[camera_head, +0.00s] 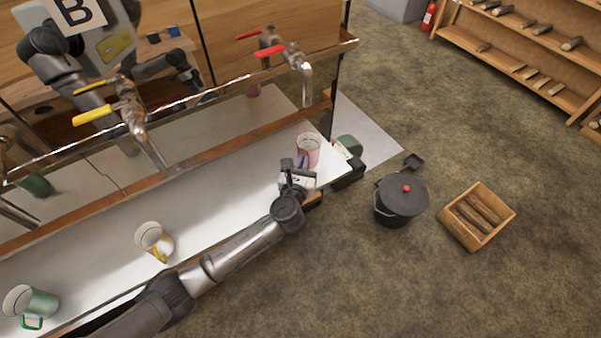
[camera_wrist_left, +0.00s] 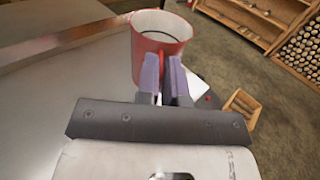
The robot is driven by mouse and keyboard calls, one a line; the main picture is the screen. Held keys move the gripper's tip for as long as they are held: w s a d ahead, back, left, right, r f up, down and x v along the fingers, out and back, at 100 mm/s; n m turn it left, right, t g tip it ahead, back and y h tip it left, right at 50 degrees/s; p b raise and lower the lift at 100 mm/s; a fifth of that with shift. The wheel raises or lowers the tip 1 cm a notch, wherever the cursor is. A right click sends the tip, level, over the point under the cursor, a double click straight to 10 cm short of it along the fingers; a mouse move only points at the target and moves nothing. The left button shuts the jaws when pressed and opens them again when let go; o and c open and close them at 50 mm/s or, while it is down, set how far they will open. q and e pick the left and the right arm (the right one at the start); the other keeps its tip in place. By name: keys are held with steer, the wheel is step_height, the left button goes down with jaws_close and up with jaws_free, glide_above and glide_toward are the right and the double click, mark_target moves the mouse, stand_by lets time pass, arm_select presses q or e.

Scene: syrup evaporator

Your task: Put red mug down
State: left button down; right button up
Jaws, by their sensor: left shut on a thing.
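The red mug (camera_head: 309,146) is at the right end of the pale metal shelf (camera_head: 220,190) in the head view, looking pinkish there. In the left wrist view the red mug (camera_wrist_left: 163,47) is upright, with its pale inside showing. My left gripper (camera_wrist_left: 166,82) has its purple fingers closed at the near side of the mug, where they hide the handle. In the head view my left gripper (camera_head: 301,161) is on the near side of the mug. I cannot tell whether the mug's base touches the shelf. My right gripper is not in view.
A black lidded pot (camera_head: 402,198) and wooden crate (camera_head: 462,232) are on the floor to the right.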

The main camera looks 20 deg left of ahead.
arm_select(q)
steer(key=shift+w+a+f+b, duration=0.15)
steer(key=shift+f+b, duration=0.4)
steer(key=shift+f, duration=0.55)
steer(key=shift+a+f+b, duration=0.25)
steer(key=shift+f+b, duration=0.25)
steer(key=shift+f, duration=0.6)
steer(key=shift+f, duration=0.2)
steer(key=c, duration=1.3)
jaws_free()
steer(key=shift+o, duration=0.2)
